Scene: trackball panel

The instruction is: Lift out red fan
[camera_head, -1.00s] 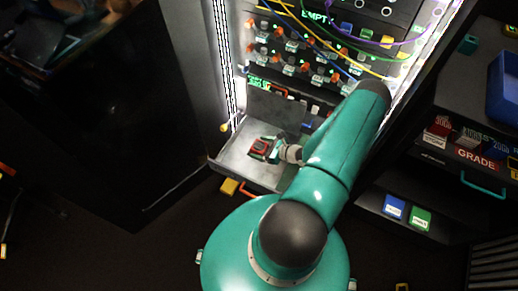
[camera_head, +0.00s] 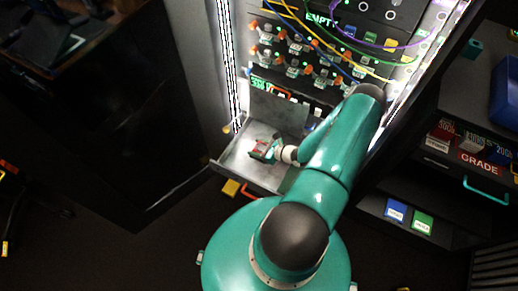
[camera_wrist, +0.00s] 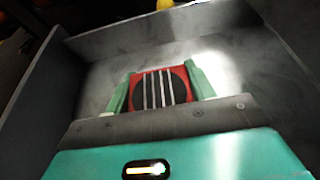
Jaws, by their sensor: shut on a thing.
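The red fan (camera_wrist: 158,90) is a red square with a dark round centre and pale bars across it. In the wrist view it sits between the two green fingers of my gripper (camera_wrist: 160,88), which is shut on it. The fan also shows in the head view (camera_head: 259,149), over the grey open drawer (camera_head: 236,160) of the rack. My gripper (camera_head: 266,151) reaches in from the right. I cannot tell whether the fan touches the drawer floor.
The drawer's walls (camera_wrist: 40,85) rise around the fan. The rack above holds several connectors (camera_head: 295,65) and loose coloured cables (camera_head: 350,40). A yellow block (camera_head: 231,187) is below the drawer front. Shelves with labelled boxes (camera_head: 396,210) stand at the right.

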